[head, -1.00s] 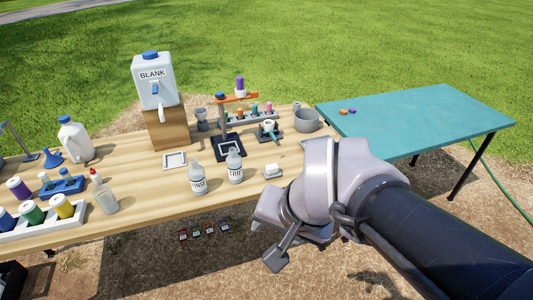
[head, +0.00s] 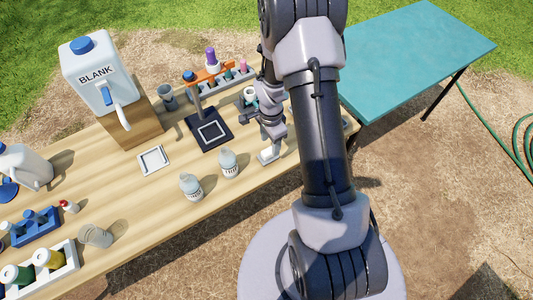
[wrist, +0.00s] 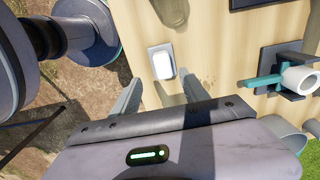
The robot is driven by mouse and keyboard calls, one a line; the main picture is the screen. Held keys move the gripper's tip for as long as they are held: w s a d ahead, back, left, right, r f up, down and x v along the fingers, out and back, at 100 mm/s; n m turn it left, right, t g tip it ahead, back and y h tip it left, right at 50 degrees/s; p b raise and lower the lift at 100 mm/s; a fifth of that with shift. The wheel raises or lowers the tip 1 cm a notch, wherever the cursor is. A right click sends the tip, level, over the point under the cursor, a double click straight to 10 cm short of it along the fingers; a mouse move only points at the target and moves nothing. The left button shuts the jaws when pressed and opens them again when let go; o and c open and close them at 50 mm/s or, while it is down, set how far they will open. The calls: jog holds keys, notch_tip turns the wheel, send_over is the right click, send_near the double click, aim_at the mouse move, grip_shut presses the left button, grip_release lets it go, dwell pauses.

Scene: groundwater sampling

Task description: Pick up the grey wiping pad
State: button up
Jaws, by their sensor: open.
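The wiping pad (wrist: 163,65) looks pale, almost white, in the wrist view. It lies on a small light-grey holder (wrist: 152,48) on the wooden table. My gripper (wrist: 161,80) is open and empty, with its two fingers spread to the left and right of the pad's line. The pad shows just beyond the fingertips, and I cannot tell the height gap. In the head view the holder (head: 268,156) sits near the table's front edge, partly hidden under my gripper.
Two labelled bottles, (head: 191,187) and (head: 228,163), stand left of the pad. A dark stand (head: 210,131) is behind them. In the wrist view a white cup (wrist: 300,79) with a teal clamp is to the right. A teal table (head: 420,50) stands at the right.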

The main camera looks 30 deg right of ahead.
aim_at(268, 151)
jog(key=f, duration=0.2)
jog(key=f+b, duration=0.1)
jog(key=f, duration=0.1)
jog(key=f+b, duration=0.1)
jog(key=f, duration=0.2)
jog(key=shift+w+a, duration=0.25)
jog(key=shift+w, duration=0.05)
jog(key=shift+r, duration=0.1)
jog(key=shift+c, duration=0.2)
jog(key=c, duration=1)
jog(key=shift+r, duration=0.15)
jog(key=shift+r, duration=0.35)
jog(key=r, duration=0.1)
jog(key=s+r+p, duration=0.1)
jog(key=shift+r+p, duration=0.3)
jog(key=shift+r, duration=0.1)
jog(key=s, duration=0.5)
jog(key=s+a, duration=0.1)
jog(key=s, duration=0.4)
jog(key=s+a+r+p, duration=0.1)
jog(key=s, duration=0.4)
jog(key=shift+a+r, duration=0.1)
jog(key=shift+a, duration=0.05)
jog(key=shift+w, duration=0.1)
